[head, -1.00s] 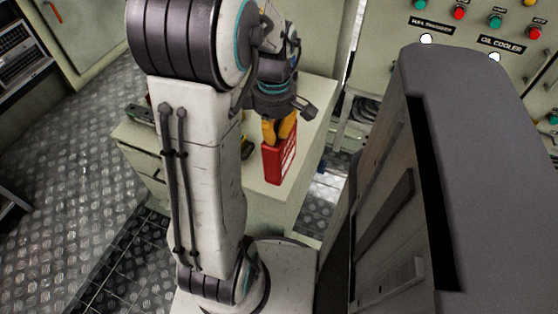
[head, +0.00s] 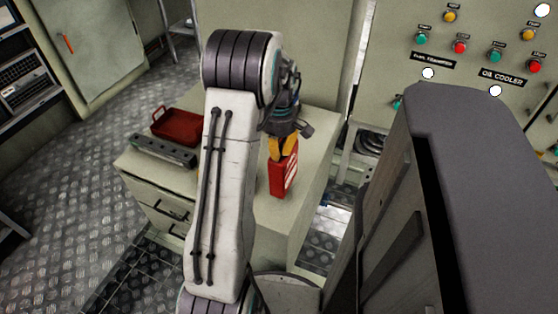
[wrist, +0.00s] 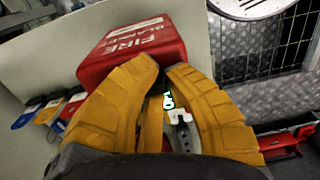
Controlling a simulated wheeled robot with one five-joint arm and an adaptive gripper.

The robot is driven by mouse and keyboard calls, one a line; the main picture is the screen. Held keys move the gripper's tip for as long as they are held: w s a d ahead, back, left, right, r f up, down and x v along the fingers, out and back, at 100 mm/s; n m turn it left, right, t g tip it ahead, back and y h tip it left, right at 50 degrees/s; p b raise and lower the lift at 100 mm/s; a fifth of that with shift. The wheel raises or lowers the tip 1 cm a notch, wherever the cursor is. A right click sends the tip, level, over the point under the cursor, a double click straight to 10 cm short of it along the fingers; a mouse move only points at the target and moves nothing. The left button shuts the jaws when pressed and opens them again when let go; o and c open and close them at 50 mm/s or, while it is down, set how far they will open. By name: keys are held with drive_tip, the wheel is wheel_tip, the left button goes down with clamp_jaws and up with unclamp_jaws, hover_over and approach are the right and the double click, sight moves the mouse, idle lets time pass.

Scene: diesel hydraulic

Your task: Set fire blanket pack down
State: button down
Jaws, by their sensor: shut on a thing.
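The fire blanket pack (head: 284,178) is a red box with white lettering. In the head view it is upright at the right part of the pale cabinet top (head: 318,125). My gripper (head: 282,148) is shut on its upper end, with yellow fingers pointing down. In the wrist view the pack (wrist: 135,45) shows "FIRE" in white beyond the yellow fingers (wrist: 160,95). I cannot tell whether its base touches the cabinet top.
A red tray (head: 178,126) and a dark grey bar-shaped object (head: 162,151) are on the cabinet's left part. A control panel (head: 470,60) with coloured buttons stands behind at right. Checker-plate floor (head: 90,150) is open at left. Tags with blue and yellow parts (wrist: 48,110) show at the wrist view's left.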

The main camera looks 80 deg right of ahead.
drive_tip(key=shift+f+b, duration=0.9)
drive_tip(key=shift+f, duration=1.05)
drive_tip(key=c, duration=1.4)
unclamp_jaws()
drive_tip(key=shift+f, duration=0.1)
drive_tip(key=shift+o, duration=0.2)
wheel_tip(320, 180, up, 12)
drive_tip(key=p, duration=0.3)
drive_tip(key=shift+d+p, duration=0.15)
drive_tip(key=shift+p, duration=0.15)
